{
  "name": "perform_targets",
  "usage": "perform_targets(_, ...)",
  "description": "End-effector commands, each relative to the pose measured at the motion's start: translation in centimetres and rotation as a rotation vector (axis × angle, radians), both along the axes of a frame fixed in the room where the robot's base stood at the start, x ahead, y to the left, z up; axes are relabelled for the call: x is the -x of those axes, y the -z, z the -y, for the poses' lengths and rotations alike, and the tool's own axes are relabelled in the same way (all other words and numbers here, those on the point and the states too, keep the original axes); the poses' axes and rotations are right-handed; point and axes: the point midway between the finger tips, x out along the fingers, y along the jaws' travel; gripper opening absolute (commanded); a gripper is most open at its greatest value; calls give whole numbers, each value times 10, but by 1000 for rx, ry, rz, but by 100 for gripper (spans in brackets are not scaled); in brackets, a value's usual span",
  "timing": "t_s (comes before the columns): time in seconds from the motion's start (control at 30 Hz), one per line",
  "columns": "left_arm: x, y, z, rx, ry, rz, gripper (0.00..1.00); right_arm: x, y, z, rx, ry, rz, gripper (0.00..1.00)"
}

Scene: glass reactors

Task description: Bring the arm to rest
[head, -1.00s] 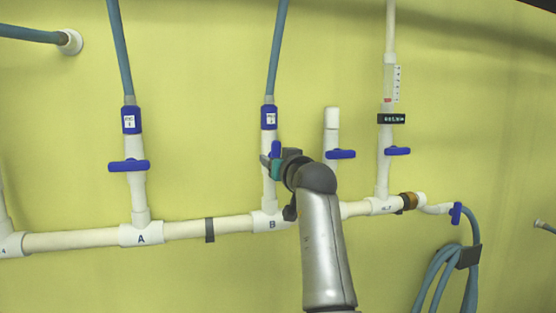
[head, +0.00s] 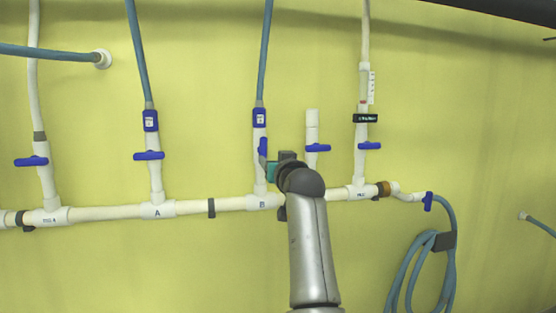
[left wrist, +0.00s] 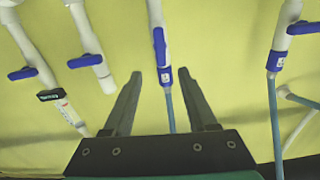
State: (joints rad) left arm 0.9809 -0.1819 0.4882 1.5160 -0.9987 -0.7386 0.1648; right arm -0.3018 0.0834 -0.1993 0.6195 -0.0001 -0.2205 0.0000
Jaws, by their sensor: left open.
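My left arm rises from the bottom middle of the head view, with its gripper (head: 266,168) in front of the pipe marked B. The blue handle (head: 263,147) of valve B stands upright, in line with its pipe, just above the gripper. In the left wrist view the two dark fingers (left wrist: 160,76) are spread wide and nothing is held. The same blue handle (left wrist: 160,46) shows between and beyond the fingertips; whether they touch it I cannot tell. My right gripper is not in view.
A white horizontal pipe (head: 105,212) runs along the yellow wall. Valve A (head: 149,156) and a valve farther left (head: 31,161) have crosswise handles. Right of B are a capped stub's handle (head: 317,148) and another crosswise handle (head: 369,146). A coiled blue hose (head: 410,262) hangs at right.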

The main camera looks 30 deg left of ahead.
Motion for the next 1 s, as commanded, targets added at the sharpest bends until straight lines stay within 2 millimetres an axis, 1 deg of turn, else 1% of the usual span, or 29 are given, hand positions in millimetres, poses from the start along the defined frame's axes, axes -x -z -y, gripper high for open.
perform_targets(0.27, 0, 1, -1, 1, 1, -1, 57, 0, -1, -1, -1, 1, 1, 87)
perform_targets(0.6, 0, 1, -1, 1, 1, -1, 57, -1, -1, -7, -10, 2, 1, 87)
perform_targets(0.67, -1, 3, 0, -1, 4, -5, 57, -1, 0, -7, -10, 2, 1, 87)
perform_targets(0.7, -3, 9, 2, -2, 12, -13, 57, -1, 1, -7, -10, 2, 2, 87)
perform_targets(0.77, -10, 25, 7, -9, 32, -36, 57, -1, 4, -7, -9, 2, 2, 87)
perform_targets(0.87, -26, 72, 23, -28, 97, -104, 57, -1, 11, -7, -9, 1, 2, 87)
perform_targets(0.9, -33, 98, 32, -34, 130, -140, 57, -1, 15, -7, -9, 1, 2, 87)
perform_targets(0.97, -43, 141, 46, -42, 185, -194, 57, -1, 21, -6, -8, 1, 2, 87)
perform_targets(1.0, -47, 171, 57, -44, 223, -234, 57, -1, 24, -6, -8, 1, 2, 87)
